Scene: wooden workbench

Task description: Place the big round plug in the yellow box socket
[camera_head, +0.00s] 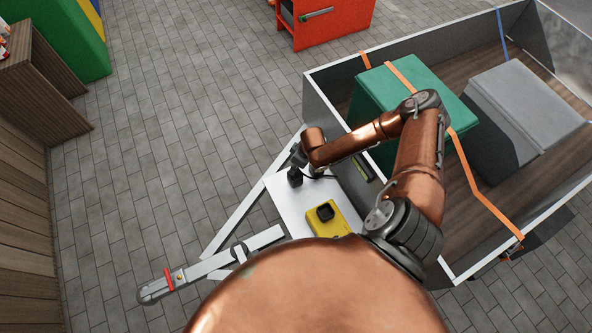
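The yellow box socket (328,219) sits on the white plate at the front of a trailer, its dark square opening facing up. A black plug (295,177) stands near the plate's upper left edge, apart from the box. A thin dark cable seems to run from near it to the right. My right arm reaches in from the right and bends over the plate. Its small dark gripper (299,155) is just above the plug in the picture, mostly hidden by the copper wrist. I cannot tell whether it touches the plug or how its fingers stand. My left gripper is out of view.
The trailer bed behind the white plate (286,205) holds a green box (372,92) and a grey box (520,105), with orange straps. The trailer wall (326,105) rises beside my forearm. The metal drawbar (215,262) extends lower left. Paved floor at left is clear.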

